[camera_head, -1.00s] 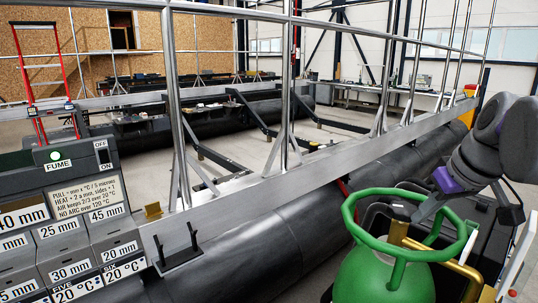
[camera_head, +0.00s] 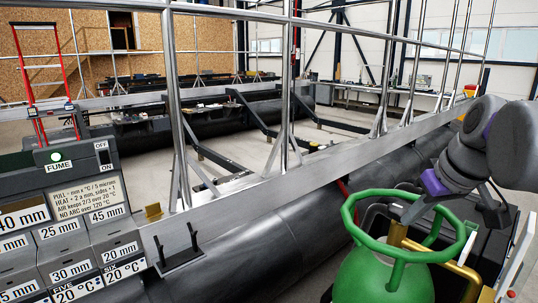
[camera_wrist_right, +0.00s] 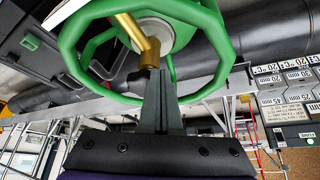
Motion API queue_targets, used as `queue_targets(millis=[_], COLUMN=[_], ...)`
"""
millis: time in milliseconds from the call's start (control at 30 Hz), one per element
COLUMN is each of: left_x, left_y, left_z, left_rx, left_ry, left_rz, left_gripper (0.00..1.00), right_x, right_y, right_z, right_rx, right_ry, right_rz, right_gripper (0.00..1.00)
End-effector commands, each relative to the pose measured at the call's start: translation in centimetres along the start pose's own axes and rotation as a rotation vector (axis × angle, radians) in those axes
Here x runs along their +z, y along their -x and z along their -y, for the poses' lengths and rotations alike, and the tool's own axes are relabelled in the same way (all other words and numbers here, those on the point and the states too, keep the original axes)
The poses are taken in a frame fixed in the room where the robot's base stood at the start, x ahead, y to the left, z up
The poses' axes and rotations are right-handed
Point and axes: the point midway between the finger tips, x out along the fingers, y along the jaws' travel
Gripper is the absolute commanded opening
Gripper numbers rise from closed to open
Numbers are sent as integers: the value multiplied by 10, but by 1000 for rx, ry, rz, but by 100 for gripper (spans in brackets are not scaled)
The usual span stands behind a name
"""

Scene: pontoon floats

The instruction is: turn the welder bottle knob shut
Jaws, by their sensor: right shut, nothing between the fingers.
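The green welder bottle (camera_head: 385,276) stands at the lower right in the head view, with a green ring collar (camera_head: 350,228) around its top. A brass valve (camera_head: 394,238) shows inside the collar. In the right wrist view the brass valve (camera_wrist_right: 141,36) ends in a small dark part that may be the knob (camera_wrist_right: 148,58), partly hidden by my fingers. My right gripper (camera_head: 408,216) is over the collar opening; in the wrist view its fingers (camera_wrist_right: 160,76) are shut and empty, with tips close to the valve's end. I cannot tell whether they touch it. My left gripper is out of view.
A long black pontoon pipe (camera_head: 270,240) with a steel railing (camera_head: 290,180) runs behind the bottle. A grey labelled cabinet (camera_head: 65,225) stands at the left. A brass-coloured bar (camera_head: 442,264) and dark equipment crowd the bottle's right side.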

Motion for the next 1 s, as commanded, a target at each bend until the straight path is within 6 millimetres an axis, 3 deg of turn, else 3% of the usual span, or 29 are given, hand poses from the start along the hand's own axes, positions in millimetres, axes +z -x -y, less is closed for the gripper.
queue_targets(millis=[567,1000], left_x=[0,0], left_y=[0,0], left_z=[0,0], left_rx=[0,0], left_ry=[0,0], left_rz=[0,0], left_gripper=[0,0], right_x=[6,-18], right_y=[4,46], right_z=[2,2], right_rx=[1,1], right_ry=[0,0], right_rz=[-2,-1], right_gripper=[0,0])
